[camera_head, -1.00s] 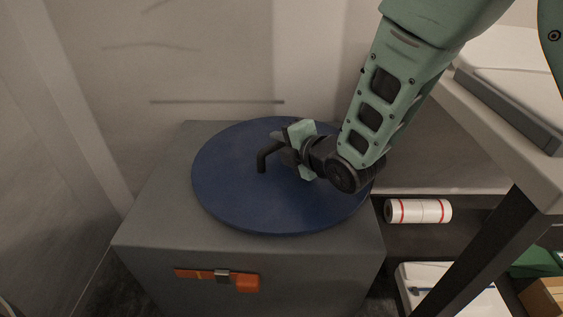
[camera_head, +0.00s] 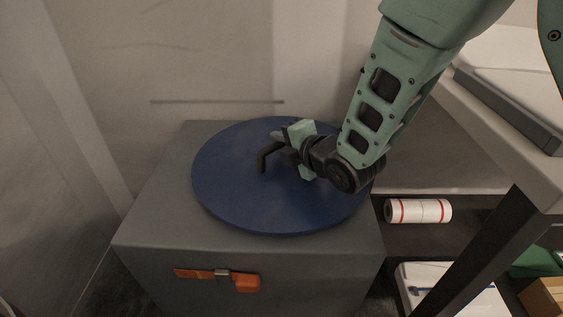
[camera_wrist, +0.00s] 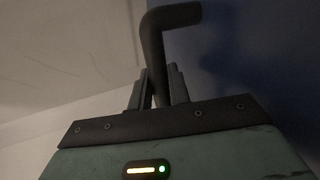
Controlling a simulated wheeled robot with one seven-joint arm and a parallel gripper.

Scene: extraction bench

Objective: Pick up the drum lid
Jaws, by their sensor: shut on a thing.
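The drum lid (camera_head: 240,205) is a large round dark blue disc with a black bent bar handle (camera_head: 263,160) near its middle. It lies flat on top of a grey box, and I see no clear gap under it. My gripper (camera_head: 283,150) is over the lid from the right and shut on the handle. In the wrist view the handle (camera_wrist: 153,50) rises from between the two fingers (camera_wrist: 157,88) and bends to the right. The blue lid also fills the right side of that view (camera_wrist: 265,60). My arm hides the lid's right part.
The grey box (camera_head: 150,225) has an orange latch (camera_head: 220,278) on its front. A pale wall (camera_head: 220,60) stands behind. To the right are a table (camera_head: 500,130) with a dark leg and a shelf with a white roll with red bands (camera_head: 418,211).

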